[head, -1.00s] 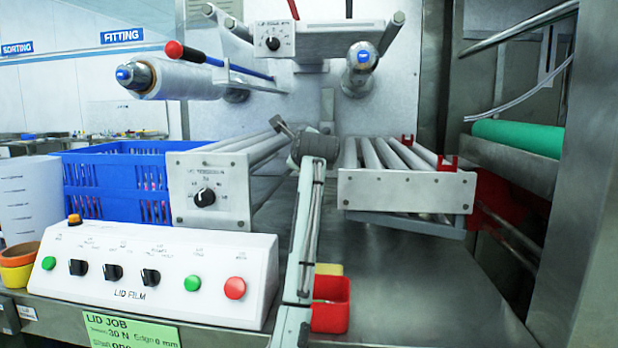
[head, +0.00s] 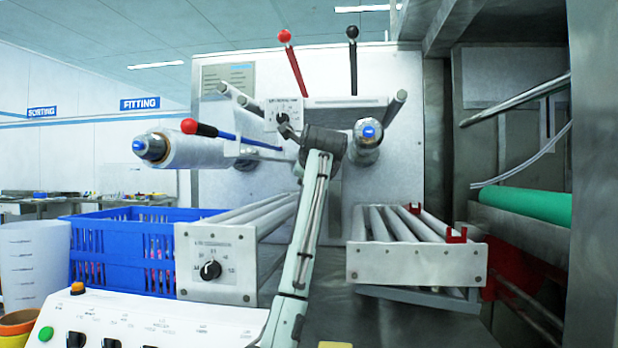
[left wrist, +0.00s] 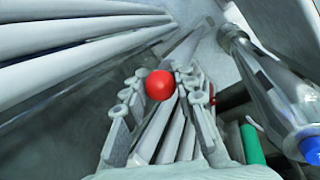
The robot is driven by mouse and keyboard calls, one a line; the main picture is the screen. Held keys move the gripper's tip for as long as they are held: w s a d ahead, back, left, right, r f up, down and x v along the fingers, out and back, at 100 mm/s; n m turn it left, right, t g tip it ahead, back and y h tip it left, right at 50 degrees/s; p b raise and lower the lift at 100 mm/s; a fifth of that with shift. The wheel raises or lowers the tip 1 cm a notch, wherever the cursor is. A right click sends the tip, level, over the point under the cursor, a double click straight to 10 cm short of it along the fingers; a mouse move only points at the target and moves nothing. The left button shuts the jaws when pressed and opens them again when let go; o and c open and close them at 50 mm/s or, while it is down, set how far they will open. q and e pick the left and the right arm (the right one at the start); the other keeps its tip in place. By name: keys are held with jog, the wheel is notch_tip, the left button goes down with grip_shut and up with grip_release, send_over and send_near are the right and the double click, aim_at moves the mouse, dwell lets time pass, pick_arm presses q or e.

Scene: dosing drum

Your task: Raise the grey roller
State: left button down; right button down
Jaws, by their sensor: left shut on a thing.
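My left gripper (left wrist: 165,73) shows in the left wrist view with a finger on each side of a red ball (left wrist: 159,86), and it is shut on it. What the ball is fixed to is hidden. In the head view my left arm rises in front of the machine, and its wrist hides the fingers and the ball. Several grey rollers lie in a left rack (head: 217,241) and a right rack (head: 420,266). Grey rollers (left wrist: 60,52) also show at the upper left of the wrist view. I cannot tell which one is the task's roller. My right gripper is not in view.
A red-knobbed lever (head: 293,66) and a black-knobbed lever (head: 353,66) stand on top. A film roll (head: 195,152) and blue lever (head: 240,139) are left of my wrist. A blue-capped spindle (head: 366,142) is close on its right. A blue crate (head: 125,250) stands left.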

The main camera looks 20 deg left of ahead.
pick_arm(q)
jog(key=c, duration=1.2)
grip_release()
jog(key=v, duration=1.2)
